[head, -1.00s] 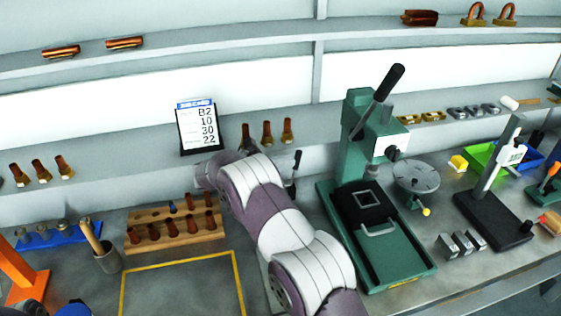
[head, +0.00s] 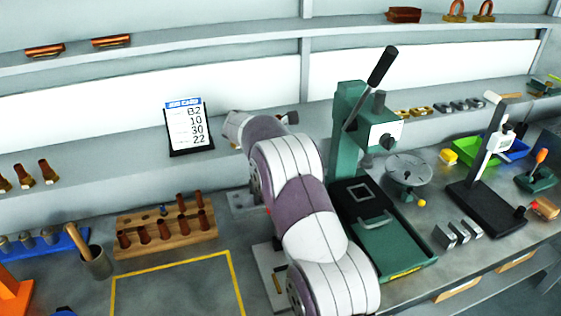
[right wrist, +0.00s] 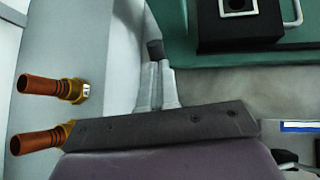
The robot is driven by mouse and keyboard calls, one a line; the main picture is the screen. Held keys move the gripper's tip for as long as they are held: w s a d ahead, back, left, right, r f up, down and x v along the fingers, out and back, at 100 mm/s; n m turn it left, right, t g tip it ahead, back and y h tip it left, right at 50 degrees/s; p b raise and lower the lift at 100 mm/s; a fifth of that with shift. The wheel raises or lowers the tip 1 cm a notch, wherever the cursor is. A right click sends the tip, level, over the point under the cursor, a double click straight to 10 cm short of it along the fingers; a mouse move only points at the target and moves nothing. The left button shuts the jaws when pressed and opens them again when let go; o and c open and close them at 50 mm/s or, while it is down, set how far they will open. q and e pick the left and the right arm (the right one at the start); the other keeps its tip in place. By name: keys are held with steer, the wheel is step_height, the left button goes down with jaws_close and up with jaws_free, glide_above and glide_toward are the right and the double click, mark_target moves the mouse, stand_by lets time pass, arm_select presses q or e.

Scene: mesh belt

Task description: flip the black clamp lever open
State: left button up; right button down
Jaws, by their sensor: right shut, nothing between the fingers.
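My right gripper (right wrist: 158,70) shows in the right wrist view as two pale fingers shut together, with nothing between them. A short black end (right wrist: 155,49), probably the grip of the clamp lever, shows just beyond the fingertips. I cannot tell whether they touch. In the head view my right arm covers most of the clamp; a grey plate (head: 272,280) shows beside the arm. A small dark part sticks out at the far end of the arm, and I cannot tell whether it is gripper or lever. My left gripper is out of view.
The green press (head: 350,130) with its long black-gripped handle stands close right of my arm. A wooden rack (head: 165,238) of copper parts lies to the left. Two copper pieces (right wrist: 48,86) lie left of the gripper. The yellow-outlined bench area (head: 180,285) is clear.

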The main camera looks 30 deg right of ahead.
steer(key=d, duration=0.1)
steer(key=f, duration=0.1)
steer(key=d, duration=0.1)
steer(key=shift+s+d+f+y+b, duration=0.15)
steer(key=shift+s+d+y+b, duration=0.15)
steer(key=shift+y, duration=0.1)
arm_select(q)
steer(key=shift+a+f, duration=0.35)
arm_select(e)
steer(key=shift+s+d+f, duration=0.1)
steer(key=shift+f, duration=0.05)
